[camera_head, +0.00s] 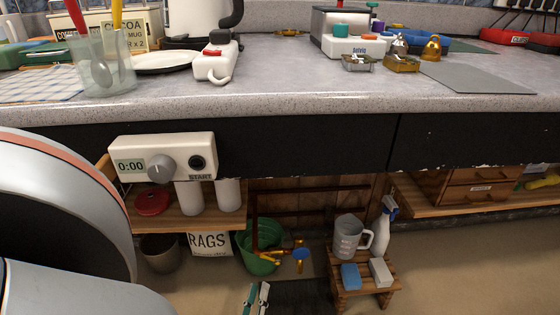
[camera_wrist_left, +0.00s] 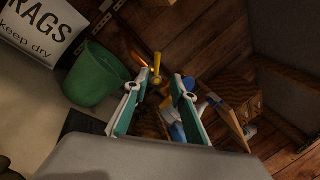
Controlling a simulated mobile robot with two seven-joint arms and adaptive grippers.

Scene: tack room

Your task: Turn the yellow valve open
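The yellow valve (camera_head: 265,255) shows under the counter in the head view, against the green bucket, with brass-coloured fittings and a blue round handle (camera_head: 300,254) to its right. In the left wrist view the yellow valve (camera_wrist_left: 156,66) appears just beyond and between the fingertips. My left gripper (camera_head: 258,288) is at the bottom of the head view, below the valve and apart from it. Its two green-and-white fingers are spread with nothing held, as the left wrist view (camera_wrist_left: 158,84) shows. The valve's exact handle angle is too small to tell. My right gripper is not in view.
A green bucket (camera_head: 251,233) stands beside the valve, with a RAGS bag (camera_head: 209,243) to its left. A wooden stool (camera_head: 362,292) with a jug (camera_head: 348,238), spray bottle (camera_head: 383,226) and sponges is on the right. The counter (camera_head: 270,82) overhangs this space.

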